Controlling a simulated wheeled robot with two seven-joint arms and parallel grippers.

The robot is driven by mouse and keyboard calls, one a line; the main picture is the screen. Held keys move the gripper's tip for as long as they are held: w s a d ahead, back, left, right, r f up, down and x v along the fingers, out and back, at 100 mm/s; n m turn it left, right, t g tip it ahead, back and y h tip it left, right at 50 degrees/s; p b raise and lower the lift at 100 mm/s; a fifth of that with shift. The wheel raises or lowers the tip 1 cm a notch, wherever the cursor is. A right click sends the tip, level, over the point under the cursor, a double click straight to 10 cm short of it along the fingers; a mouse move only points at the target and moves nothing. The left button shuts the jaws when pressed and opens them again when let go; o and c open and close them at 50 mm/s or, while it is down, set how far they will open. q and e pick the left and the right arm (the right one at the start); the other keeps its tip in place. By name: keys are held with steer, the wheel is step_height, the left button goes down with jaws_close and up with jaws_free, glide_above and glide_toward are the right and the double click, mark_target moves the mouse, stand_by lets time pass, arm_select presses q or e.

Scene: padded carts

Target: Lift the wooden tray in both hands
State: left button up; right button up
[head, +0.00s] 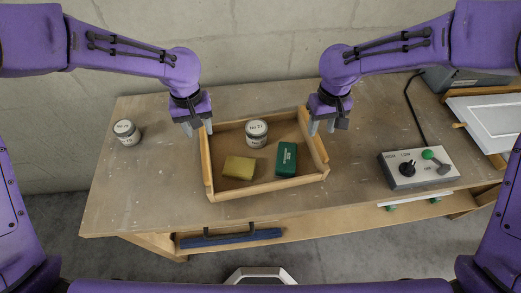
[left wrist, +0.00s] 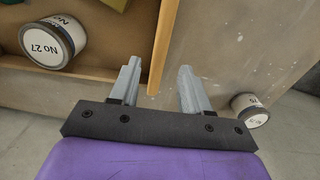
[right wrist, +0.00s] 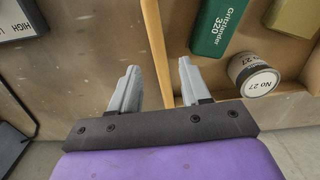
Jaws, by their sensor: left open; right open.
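The wooden tray (head: 262,189) rests on the workbench. It holds a white tin marked No 27 (head: 256,133), a yellow block (head: 239,167) and a green Gritzlander 320 box (head: 286,159). My left gripper (head: 194,132) is open above the tray's left wall; in the left wrist view (left wrist: 155,80) that wall (left wrist: 164,45) reaches between the fingers' line. My right gripper (head: 321,130) is open above the tray's right wall; in the right wrist view (right wrist: 157,75) that wall (right wrist: 157,50) lies between the fingertips. Neither gripper visibly grips the tray.
Another tin (head: 126,132) stands on the workbench (head: 150,185) at the left.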

mark_target(316, 146)
arm_select(q)
step_height(316, 146, down, 10)
steer(key=shift+s+d, duration=0.1)
arm_select(e)
step_height(316, 146, down, 10)
steer(key=shift+s+d, duration=0.1)
steer(key=shift+s, duration=0.05)
arm_select(q)
jaws_close()
arm_select(e)
jaws_close()
steer(key=shift+r, duration=0.1)
stand_by(0.7)
